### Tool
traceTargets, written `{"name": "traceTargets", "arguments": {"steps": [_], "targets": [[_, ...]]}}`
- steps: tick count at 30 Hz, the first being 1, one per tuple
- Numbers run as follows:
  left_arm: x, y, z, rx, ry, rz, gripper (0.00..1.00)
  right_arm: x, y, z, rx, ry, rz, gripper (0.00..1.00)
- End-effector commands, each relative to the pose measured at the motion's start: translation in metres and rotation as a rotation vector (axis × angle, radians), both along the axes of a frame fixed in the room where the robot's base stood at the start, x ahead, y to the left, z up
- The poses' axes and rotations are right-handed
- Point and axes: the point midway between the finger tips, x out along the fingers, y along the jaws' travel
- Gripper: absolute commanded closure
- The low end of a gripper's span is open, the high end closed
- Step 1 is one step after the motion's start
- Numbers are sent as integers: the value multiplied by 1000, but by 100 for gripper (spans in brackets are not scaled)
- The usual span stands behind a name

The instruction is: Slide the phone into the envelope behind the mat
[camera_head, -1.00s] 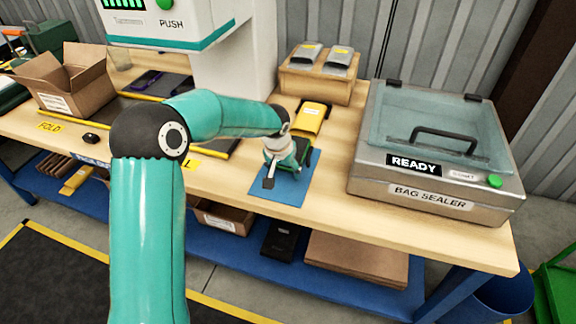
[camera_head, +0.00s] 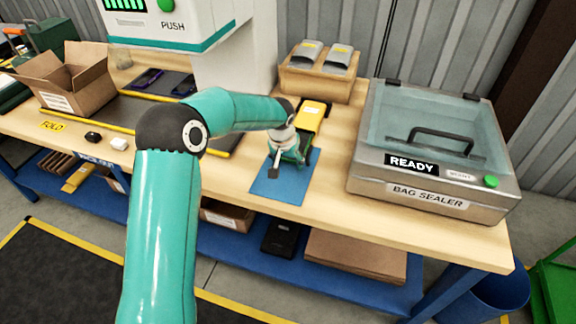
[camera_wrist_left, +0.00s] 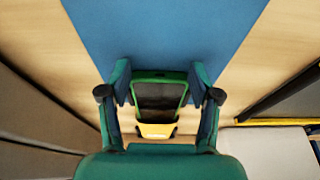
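My left gripper (camera_head: 288,160) is over the far part of the blue mat (camera_head: 275,190). In the left wrist view the gripper (camera_wrist_left: 162,88) has its fingers on both sides of a phone (camera_wrist_left: 158,95) with a green edge and dark face, and appears shut on it. The yellow envelope (camera_head: 311,115) lies behind the mat. In the wrist view a yellow part of the envelope (camera_wrist_left: 156,130) shows right at the phone's far end. I cannot tell whether that end is inside the envelope. My right gripper is not in view.
A metal bag sealer (camera_head: 435,160) stands to the right of the mat. A carton holder with pouches (camera_head: 320,75) stands behind the envelope. An open carton (camera_head: 70,80), a black item (camera_head: 93,137) and a white item (camera_head: 119,143) are at the left. Bare tabletop lies right of the mat.

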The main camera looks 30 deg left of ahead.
Motion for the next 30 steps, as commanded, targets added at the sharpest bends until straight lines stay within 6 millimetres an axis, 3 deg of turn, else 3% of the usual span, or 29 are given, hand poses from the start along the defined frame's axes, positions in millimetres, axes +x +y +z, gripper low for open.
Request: {"name": "traceTargets", "arguments": {"steps": [21,30], "targets": [[41,10,2,0,0,1,38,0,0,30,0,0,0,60],[45,11,0,0,-1,0,38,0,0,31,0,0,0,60]]}}
